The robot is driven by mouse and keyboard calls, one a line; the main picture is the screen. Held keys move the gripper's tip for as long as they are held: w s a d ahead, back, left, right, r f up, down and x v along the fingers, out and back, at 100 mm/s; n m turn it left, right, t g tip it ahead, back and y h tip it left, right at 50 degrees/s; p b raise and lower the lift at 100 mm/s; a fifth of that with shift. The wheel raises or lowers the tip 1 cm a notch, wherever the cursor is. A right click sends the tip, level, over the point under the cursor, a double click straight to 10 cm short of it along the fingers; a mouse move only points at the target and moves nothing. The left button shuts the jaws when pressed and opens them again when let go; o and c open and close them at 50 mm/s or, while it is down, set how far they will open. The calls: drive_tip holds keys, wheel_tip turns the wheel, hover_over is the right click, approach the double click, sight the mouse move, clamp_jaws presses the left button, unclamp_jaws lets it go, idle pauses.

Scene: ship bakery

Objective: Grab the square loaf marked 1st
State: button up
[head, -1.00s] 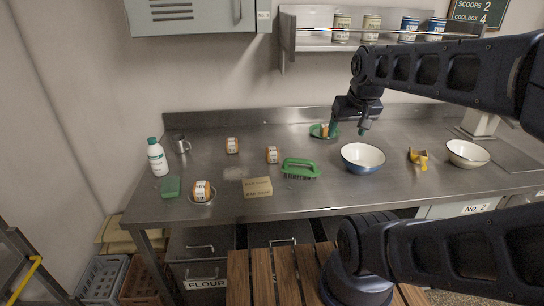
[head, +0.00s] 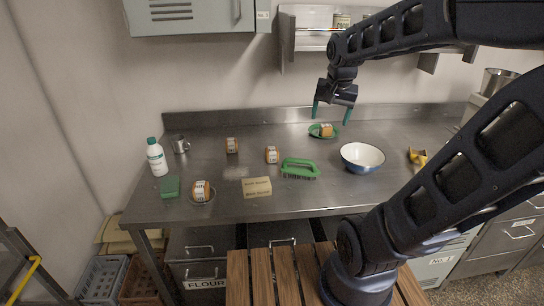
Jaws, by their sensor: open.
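Several small orange-brown loaves with white labels are on the steel counter. One loaf (head: 232,145) is at the back left, another (head: 272,155) is nearer the middle, one (head: 201,190) sits on a small metal dish at the front left, and one (head: 327,130) sits on a green plate (head: 314,130) at the back. The label marks are too small to read, so I cannot tell which is marked 1st. My gripper (head: 331,114) is open and empty, its green fingers spread and pointing down, above and about over the loaf on the green plate.
A bowl (head: 362,157) and a yellow-handled tool (head: 418,156) are to the right. A shelf (head: 300,40) hangs above.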

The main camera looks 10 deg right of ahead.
drive_tip(key=w+a+f+m+g, duration=0.1)
drive_tip(key=w+a+f+m, duration=0.2)
drive_tip(key=w, duration=0.5)
drive_tip(key=m+g+h, duration=0.2)
drive_tip(key=m, duration=0.8)
approach(272, 149)
drive_tip(key=shift+d+f, duration=0.2)
drive_tip(key=shift+w+a+f, duration=0.15)
drive_tip(key=shift+a+f, duration=0.1)
drive_tip(key=shift+f, duration=0.35)
drive_tip(key=f, duration=0.5)
drive_tip(key=shift+d+f, duration=0.1)
drive_tip(key=shift+d, duration=0.3)
drive_tip(key=shift+d+f, duration=0.2)
drive_tip(key=shift+f, duration=0.65)
drive_tip(key=shift+d+f, duration=0.2)
drive_tip(key=shift+f, duration=0.65)
drive_tip(key=shift+d+f, duration=0.2)
drive_tip(key=shift+f, duration=0.65)
drive_tip(key=c, duration=1.1)
